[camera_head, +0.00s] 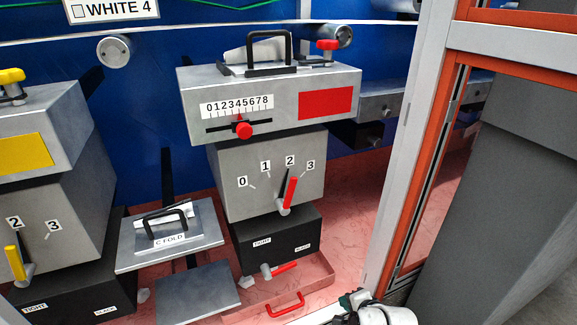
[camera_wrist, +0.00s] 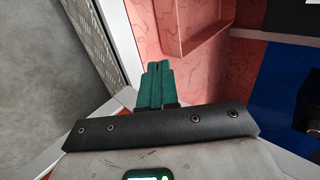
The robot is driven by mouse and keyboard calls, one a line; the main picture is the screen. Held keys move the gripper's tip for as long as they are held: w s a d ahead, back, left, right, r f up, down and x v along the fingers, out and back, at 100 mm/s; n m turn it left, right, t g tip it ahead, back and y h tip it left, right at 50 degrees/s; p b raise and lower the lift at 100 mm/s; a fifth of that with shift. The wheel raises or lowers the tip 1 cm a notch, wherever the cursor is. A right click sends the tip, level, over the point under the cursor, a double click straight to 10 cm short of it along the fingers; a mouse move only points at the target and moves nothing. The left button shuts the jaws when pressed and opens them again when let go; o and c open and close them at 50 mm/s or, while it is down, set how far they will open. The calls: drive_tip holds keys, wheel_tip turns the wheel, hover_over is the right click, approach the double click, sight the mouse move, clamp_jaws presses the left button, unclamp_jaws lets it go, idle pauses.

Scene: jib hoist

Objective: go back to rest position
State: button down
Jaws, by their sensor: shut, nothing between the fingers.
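My gripper shows in the wrist view with its two green fingers (camera_wrist: 157,82) pressed together and nothing between them. Below the fingers is a pinkish-red surface, and no object touches them. In the head view only a small part of my gripper (camera_head: 352,298) shows at the bottom edge, right of the red tray, with my white wrist beside it. The grey hoist unit (camera_head: 240,175) with the red panel stands up and left of my gripper, apart from it. Its red-tipped selector lever (camera_head: 289,193) points near 2 and 3.
A red tray (camera_head: 325,275) with a red handle lies under the unit. A plate labelled C FOLD (camera_head: 205,238) is left of it. A similar unit with a yellow panel (camera_head: 22,155) stands at far left. An orange and grey frame post (camera_head: 418,150) rises close on the right.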

drive_tip(key=s+d+r+n+g+h, duration=0.1)
drive_tip(key=s+d+r+n+g, duration=0.3)
drive_tip(key=s, duration=0.9)
drive_tip(key=s+r+n+g+h, duration=0.1)
drive_tip(key=s+n, duration=0.4)
drive_tip(key=s, duration=0.8)
drive_tip(key=s+d+r+n+g+h, duration=0.1)
drive_tip(key=s+d+r+n+g, duration=0.3)
drive_tip(key=s, duration=0.9)
wheel_tip(320, 180, up, 26)
drive_tip(key=a+n+t+p, duration=0.1)
drive_tip(key=p, duration=2.6)
drive_tip(key=shift+a+f, duration=0.25)
drive_tip(key=shift+w+f, duration=0.1)
